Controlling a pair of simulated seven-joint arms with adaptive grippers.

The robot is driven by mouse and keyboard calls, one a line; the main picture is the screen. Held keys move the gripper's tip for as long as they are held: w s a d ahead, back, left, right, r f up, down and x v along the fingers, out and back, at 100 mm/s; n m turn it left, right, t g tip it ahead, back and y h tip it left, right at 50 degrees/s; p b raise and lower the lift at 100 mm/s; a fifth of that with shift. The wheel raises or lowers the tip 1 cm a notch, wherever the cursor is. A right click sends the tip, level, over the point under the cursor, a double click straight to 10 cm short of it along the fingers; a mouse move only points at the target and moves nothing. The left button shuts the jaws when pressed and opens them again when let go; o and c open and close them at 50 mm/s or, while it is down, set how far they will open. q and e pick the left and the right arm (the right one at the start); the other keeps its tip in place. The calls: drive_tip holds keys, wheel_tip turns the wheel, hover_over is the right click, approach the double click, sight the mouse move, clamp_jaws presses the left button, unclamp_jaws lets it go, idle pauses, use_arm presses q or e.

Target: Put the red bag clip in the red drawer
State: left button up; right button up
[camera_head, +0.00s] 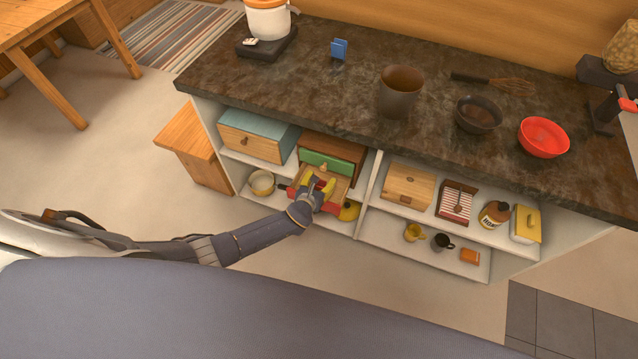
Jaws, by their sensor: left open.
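The red drawer (293,192) is the lower drawer of a small brown cabinet on the shelf under the counter. It is pulled out, and its light wooden inside shows behind my gripper. I cannot tell whether the fingers touch the drawer. I cannot make out the red bag clip; it may be hidden by the gripper or too small to tell. My right gripper is not in view.
The green drawer (326,164) above is shut. A blue-topped box (257,136) stands left of the cabinet, a pan (262,183) and a yellow object (349,211) below. A white divider stands to the right.

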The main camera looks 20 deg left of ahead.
use_arm(q)
drive_tip(key=shift+r, duration=0.15)
drive_tip(key=v, duration=1.2)
drive_tip(key=shift+d, duration=0.1)
drive_tip(key=d+r+n+h, duration=0.3)
drive_tip(key=d+r+n, duration=0.55)
drive_tip(key=n, duration=0.75)
drive_tip(key=s+a+f+n+g+y, duration=0.1)
drive_tip(key=s+a+f+n+g, duration=0.3)
drive_tip(key=f, duration=0.6)
drive_tip(key=s+a+f+n+y, duration=0.1)
drive_tip(key=s+a+f+n, duration=0.15)
drive_tip(key=s+f, duration=0.55)
drive_tip(key=s+a+f+n+g+y, duration=0.1)
drive_tip(key=s+a+f+n+g, duration=0.2)
drive_tip(key=f, duration=0.8)
drive_tip(key=s+a+f+n+g, duration=0.1)
drive_tip(key=s+f, duration=0.4)
drive_tip(key=s, duration=0.6)
drive_tip(key=s+a+f+n+g, duration=0.2)
drive_tip(key=s+a+f+n, duration=0.1)
drive_tip(key=s, duration=0.8)
drive_tip(key=s+a+f+n+g+y, duration=0.1)
drive_tip(key=s+f+n, duration=0.3)
drive_tip(key=s, duration=0.6)
wheel_tip(320, 180, down, 3)
drive_tip(key=shift+s+a+r+g, duration=0.15)
drive_tip(key=shift+s+a+g, duration=0.25)
drive_tip(key=shift+g, duration=0.1)
